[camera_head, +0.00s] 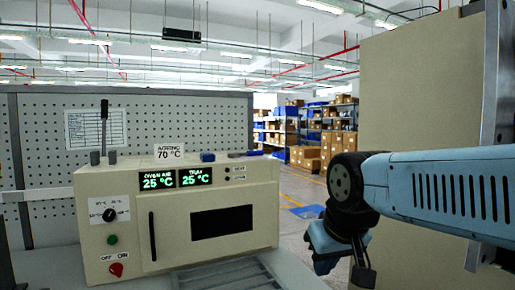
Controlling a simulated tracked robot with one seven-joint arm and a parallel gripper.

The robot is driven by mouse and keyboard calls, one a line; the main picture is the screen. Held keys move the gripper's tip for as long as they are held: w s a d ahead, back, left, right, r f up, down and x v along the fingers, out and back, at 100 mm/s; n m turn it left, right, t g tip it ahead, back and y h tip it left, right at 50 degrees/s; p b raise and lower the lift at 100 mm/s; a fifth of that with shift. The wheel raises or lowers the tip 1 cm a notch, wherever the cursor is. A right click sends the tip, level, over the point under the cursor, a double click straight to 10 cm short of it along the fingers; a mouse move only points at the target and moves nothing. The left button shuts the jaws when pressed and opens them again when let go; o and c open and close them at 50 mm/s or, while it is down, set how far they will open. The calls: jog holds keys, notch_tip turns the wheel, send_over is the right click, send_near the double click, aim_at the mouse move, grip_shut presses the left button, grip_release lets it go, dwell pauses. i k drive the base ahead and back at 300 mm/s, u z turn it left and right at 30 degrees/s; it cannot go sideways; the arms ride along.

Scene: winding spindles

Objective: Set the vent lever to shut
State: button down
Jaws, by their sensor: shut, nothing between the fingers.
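The vent lever (104,126) stands upright on top of the cream oven (72,188), near its left end. It has a thin grey rod and a dark grip at the top. Short grey posts stand at its foot. Any shut or open marking for it is too small to read. My blue arm (450,185) comes in from the right and bends down at a black joint, well to the right of the oven and apart from the lever. I cannot make out gripper fingers at its lower end.
The oven's displays (175,180) both read 25 °C, and a card (169,152) reads 70 °C. A black dial (109,215), green button and red switch (116,269) are on its left front. A pegboard (205,120) stands behind. A beige panel (420,90) stands at the right.

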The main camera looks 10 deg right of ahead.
aim_at(256, 152)
jog(key=z, duration=0.1)
jog(key=i, duration=1)
jog(key=u, duration=0.1)
